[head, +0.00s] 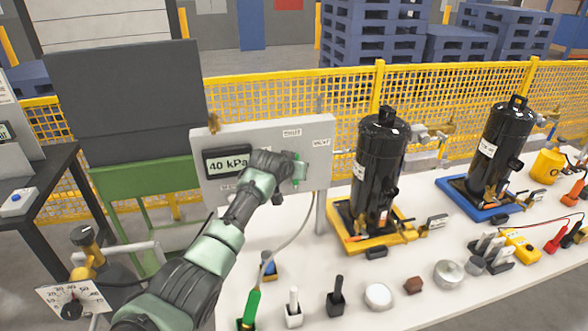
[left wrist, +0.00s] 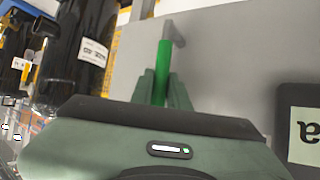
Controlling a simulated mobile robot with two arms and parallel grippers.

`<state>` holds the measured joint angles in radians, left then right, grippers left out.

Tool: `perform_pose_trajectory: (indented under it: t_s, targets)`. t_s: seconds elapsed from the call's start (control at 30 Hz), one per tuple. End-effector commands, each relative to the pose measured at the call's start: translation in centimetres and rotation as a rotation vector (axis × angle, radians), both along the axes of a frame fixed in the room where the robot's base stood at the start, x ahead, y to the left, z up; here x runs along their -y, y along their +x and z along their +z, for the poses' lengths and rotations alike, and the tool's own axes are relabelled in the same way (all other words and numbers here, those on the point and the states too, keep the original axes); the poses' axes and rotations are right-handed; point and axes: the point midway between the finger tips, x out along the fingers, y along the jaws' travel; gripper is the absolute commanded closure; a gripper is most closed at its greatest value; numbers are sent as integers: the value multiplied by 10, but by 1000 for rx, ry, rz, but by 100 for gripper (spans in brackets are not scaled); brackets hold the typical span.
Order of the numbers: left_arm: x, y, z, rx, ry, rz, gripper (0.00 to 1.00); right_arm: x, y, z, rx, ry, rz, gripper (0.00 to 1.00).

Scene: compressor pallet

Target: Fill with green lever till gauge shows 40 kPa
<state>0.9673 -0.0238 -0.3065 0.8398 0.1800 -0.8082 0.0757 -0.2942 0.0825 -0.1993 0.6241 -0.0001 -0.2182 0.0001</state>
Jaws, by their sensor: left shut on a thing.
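My left gripper (head: 291,171) reaches across the panel from the left and is shut on the green lever (head: 296,157), below the labels on the panel's right side. In the left wrist view the green lever (left wrist: 161,72) sits between the two fingers, with its grey bent end (left wrist: 174,30) beyond them. The gripper hides part of the lever and panel in the head view. My right gripper is not in view.
A black compressor (head: 378,165) stands on a yellow tray right of the panel, and another (head: 500,150) on a blue tray farther right. A hose (head: 291,240) runs down to a green-handled tool (head: 251,308). Several small parts lie along the table's front.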

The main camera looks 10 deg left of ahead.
Motion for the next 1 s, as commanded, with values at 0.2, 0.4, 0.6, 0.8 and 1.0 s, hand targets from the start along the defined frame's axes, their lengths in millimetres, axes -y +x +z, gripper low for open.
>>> perform_pose_trajectory:
  t_s: [0.2,0.4,0.6,0.8,1.0]
  targets:
    - [0,0,0,0,2,0,100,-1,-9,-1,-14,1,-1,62]
    - [1,0,0,0,2,-1,75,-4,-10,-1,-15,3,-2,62]
    - [0,0,0,0,1,-1,75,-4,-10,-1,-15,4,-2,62]
    - [0,-3,2,0,1,-1,75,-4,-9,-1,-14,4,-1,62]
    - [-4,-20,13,2,1,-1,75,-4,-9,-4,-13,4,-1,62]
